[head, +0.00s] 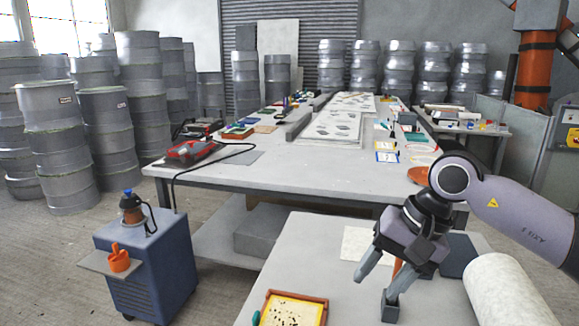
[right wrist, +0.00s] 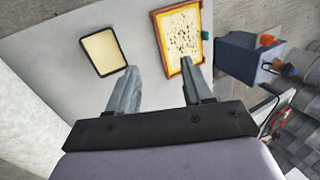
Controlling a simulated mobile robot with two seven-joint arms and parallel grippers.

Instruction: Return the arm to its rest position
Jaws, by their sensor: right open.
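My right arm (head: 535,215) comes in from the right in the head view, with its gripper (head: 376,290) hanging over the near table (head: 300,250). The gripper is open and nothing is between its fingers. In the right wrist view the two fingers (right wrist: 160,75) stand apart above the pale table top, between a dark-rimmed tray (right wrist: 103,53) and a wood-framed yellow panel with dark specks (right wrist: 180,40). My left gripper is not in view.
The framed panel (head: 295,310) lies at the near table's front. A white roll (head: 508,290) lies at right under my arm. A blue cabinet (head: 150,260) stands left. The long white table (head: 300,160) lies behind, with grey drums (head: 60,140) beyond.

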